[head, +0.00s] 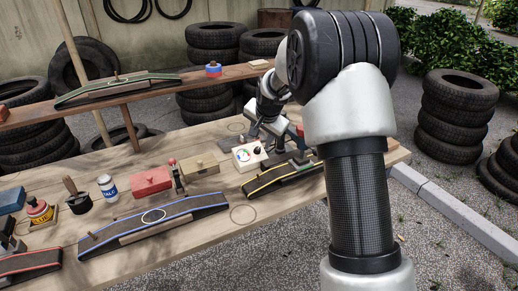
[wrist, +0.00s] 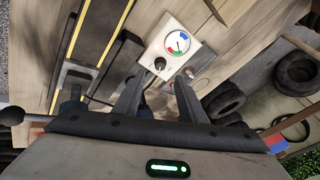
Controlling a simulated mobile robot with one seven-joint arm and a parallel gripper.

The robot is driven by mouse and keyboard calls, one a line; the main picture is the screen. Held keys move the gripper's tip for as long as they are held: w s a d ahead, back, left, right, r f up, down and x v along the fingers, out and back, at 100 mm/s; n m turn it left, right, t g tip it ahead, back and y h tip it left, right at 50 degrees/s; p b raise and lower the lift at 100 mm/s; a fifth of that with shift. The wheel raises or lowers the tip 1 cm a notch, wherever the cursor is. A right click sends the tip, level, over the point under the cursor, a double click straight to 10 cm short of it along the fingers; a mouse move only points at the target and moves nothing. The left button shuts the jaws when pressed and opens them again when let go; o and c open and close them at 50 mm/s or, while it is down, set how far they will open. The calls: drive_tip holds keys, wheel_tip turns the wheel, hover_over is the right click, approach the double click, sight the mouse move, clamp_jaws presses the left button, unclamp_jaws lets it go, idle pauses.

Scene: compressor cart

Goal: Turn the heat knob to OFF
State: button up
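A white control box (wrist: 175,48) shows in the wrist view just beyond my fingers. It carries a round dial (wrist: 178,43) with coloured segments and a needle. A black knob (wrist: 160,63) sits on the same face, below and left of the dial. My gripper (wrist: 159,78) is open, its two fingers spread to either side of the knob's line. No contact with the knob is visible. The knob's setting and any OFF mark are too small to read. In the head view the box (head: 243,158) stands on the bench, beside my gripper, which my arm partly hides.
Close to the box are a yellow-edged black ramp (head: 270,180) and a tan block (head: 201,167). A red box (head: 151,182), a blue-white can (head: 107,187) and a blue-edged ramp (head: 155,222) lie further left. A raised shelf (head: 30,115) runs along the back.

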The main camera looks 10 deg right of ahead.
sight(259, 148)
drive_tip(key=b+x, duration=0.1)
drive_tip(key=x, duration=0.6)
clamp_jaws()
